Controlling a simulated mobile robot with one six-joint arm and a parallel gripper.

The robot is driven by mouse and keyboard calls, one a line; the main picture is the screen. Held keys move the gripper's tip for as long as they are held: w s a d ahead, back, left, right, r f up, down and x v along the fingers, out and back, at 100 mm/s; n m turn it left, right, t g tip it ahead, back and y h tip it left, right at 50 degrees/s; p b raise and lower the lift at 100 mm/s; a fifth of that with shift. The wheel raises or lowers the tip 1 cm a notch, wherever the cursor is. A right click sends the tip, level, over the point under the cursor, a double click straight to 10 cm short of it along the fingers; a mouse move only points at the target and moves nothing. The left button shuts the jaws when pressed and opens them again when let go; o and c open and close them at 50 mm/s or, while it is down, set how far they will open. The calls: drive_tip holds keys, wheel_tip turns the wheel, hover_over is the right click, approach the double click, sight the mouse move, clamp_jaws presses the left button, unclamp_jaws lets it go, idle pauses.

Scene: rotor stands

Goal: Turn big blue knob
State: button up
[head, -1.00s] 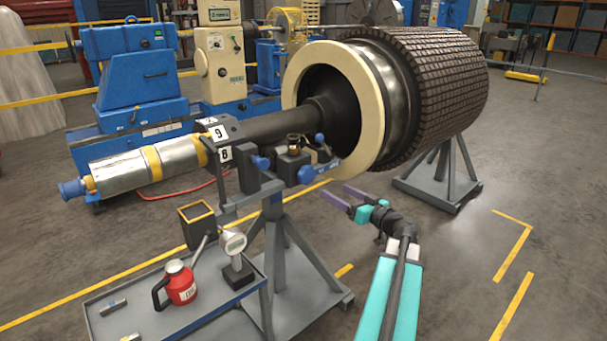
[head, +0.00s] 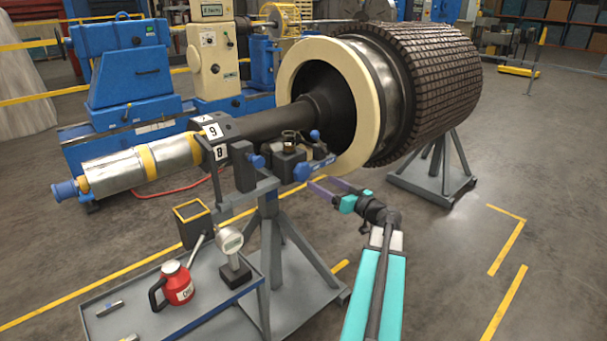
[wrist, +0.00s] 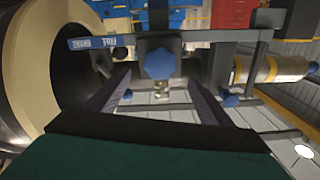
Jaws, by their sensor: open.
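The big blue knob (wrist: 160,64) is star-shaped and faces me in the wrist view, with a short metal stem below it in the picture. In the head view it shows as a blue shape (head: 303,172) on the stand's head, beside the big cream ring. My gripper (head: 319,182) comes from the lower right, with its purple fingers apart and pointing at the knob. In the wrist view the knob lies between the lines of the two fingers (wrist: 160,80). I cannot tell how much gap is left, and I see no clear contact.
A blue lettered bar (wrist: 95,42) sits left of the knob in the wrist view. A smaller blue knob (wrist: 229,100) is to the right. The cream ring (head: 292,95) and shaft (head: 262,128) are close by. A tray (head: 115,325) holds a red can (head: 174,287). Floor at right is clear.

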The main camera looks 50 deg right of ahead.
sight(305, 174)
drive_tip(key=w, duration=0.3)
drive_tip(key=w+p, duration=0.1)
drive_tip(key=w, duration=0.3)
drive_tip(key=w+p, duration=0.1)
drive_tip(key=w, duration=0.2)
drive_tip(key=shift+w+d, duration=0.3)
drive_tip(key=shift+d, duration=0.05)
drive_tip(key=c, duration=0.9)
drive_tip(key=shift+s+a, duration=0.1)
drive_tip(key=shift+a, duration=0.3)
drive_tip(key=shift+c, duration=0.8)
drive_tip(key=shift+d+f, duration=0.1)
drive_tip(key=shift+d, duration=0.15)
drive_tip(key=shift+m+b, duration=0.3)
drive_tip(key=shift+b, duration=0.2)
